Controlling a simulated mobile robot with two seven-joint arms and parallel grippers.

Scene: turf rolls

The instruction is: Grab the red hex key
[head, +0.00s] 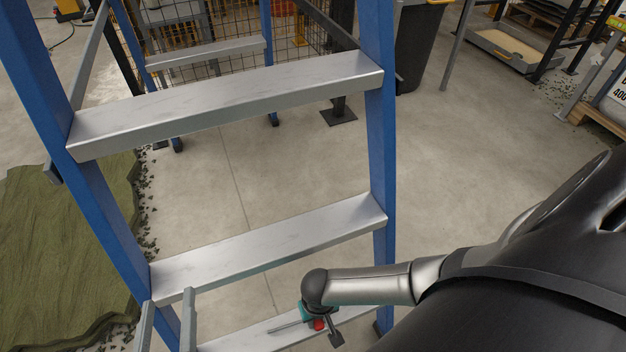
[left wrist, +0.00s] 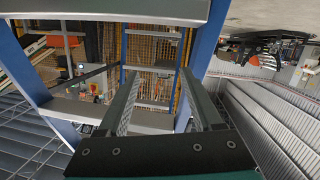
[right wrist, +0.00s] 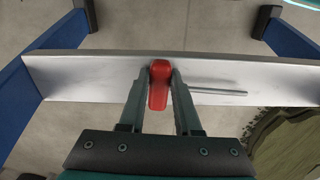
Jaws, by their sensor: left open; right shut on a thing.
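The red hex key (right wrist: 158,88) is between the fingers of my right gripper (right wrist: 160,72), which is shut on its red handle. Its thin grey rod points right in the right wrist view, over a ladder step (right wrist: 80,72); I cannot tell whether it touches the step. In the head view, the red hex key (head: 318,325) shows small beside my right gripper (head: 316,328), over the lowest visible step. My left gripper (head: 168,297) is open and empty at the lower left, in front of the ladder; its spread fingers show in the left wrist view (left wrist: 161,74).
The blue-railed ladder (head: 378,130) with metal steps fills the left and middle of the head view. A green turf sheet (head: 65,250) lies on the floor at left. A dark bin (head: 420,45) stands behind.

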